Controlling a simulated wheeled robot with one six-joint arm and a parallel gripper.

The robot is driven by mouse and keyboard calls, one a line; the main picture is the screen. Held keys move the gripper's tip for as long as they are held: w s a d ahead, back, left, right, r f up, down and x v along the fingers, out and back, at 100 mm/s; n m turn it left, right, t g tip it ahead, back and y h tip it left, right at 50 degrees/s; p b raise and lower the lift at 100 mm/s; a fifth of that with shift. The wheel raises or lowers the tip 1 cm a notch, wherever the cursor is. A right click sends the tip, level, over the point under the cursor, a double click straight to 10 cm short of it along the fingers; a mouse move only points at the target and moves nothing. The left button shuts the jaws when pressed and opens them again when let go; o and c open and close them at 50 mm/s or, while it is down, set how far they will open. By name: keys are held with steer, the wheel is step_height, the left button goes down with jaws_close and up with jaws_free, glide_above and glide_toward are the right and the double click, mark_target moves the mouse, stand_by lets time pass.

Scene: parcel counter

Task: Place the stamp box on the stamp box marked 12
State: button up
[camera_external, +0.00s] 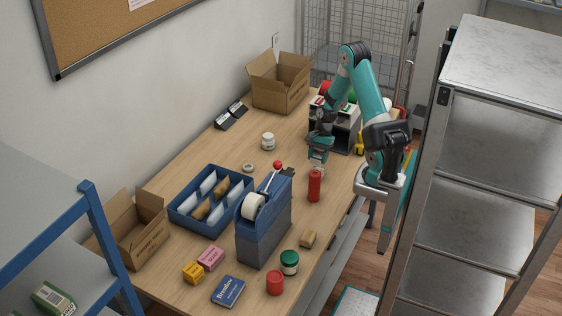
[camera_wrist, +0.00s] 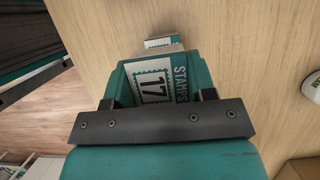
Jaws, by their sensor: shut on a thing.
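In the wrist view, a white and teal stamp box marked 17 (camera_wrist: 155,82) sits between the fingers of my gripper (camera_wrist: 157,92). The gripper is shut on it. Just beyond its top edge, part of another white and teal box (camera_wrist: 161,41) shows; its number is hidden, so I cannot tell whether it is the one marked 12. I cannot tell whether the two boxes touch. In the external view, my gripper (camera_external: 318,158) points down over the counter's right side, and the boxes there are too small to read.
A red cylinder (camera_external: 315,186) stands close in front of my gripper. A dark organizer (camera_external: 347,138) is just behind it. A white jar (camera_external: 268,141) stands to the left. A blue tape dispenser (camera_external: 264,232) and blue tray (camera_external: 184,213) are nearer the front. Bare wood lies between jar and gripper.

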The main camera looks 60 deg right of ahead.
steer(key=shift+f, duration=2.2)
steer(key=shift+f, duration=0.2)
steer(key=o, duration=0.9)
steer(key=shift+r, duration=0.15)
